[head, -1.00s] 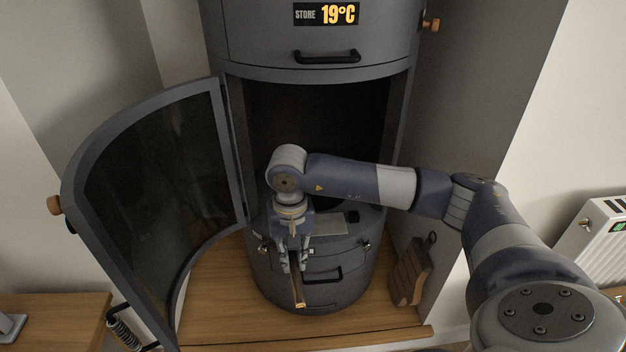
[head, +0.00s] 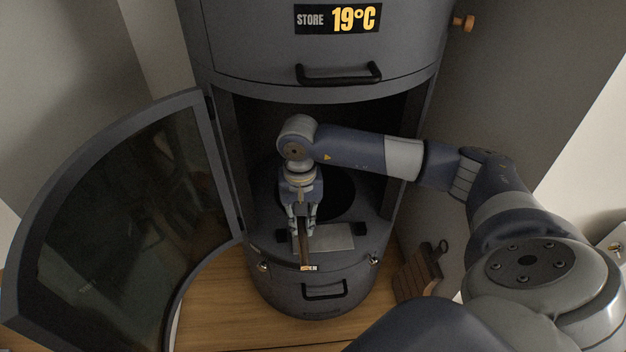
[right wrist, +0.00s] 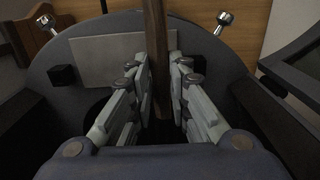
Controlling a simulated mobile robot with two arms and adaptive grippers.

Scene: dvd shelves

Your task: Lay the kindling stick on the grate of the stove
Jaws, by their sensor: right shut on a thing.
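The stove (head: 228,60) stands with its curved glass door (head: 120,215) swung open to the left. Inside, a dark round area (head: 340,190), which looks like the grate, shows in the stove's floor, partly hidden behind my right arm. My right gripper (head: 303,228) is shut on the kindling stick (head: 305,255), above the front part of that floor. The stick points out toward the front, over a pale metal plate. In the right wrist view the stick (right wrist: 155,40) runs between the fingers (right wrist: 161,80). My left gripper is out of view.
The pale plate (head: 335,240) lies at the opening's front, with small dark blocks beside it. A drawer with a black handle (head: 325,291) is below. The opening's side walls are close to my arm.

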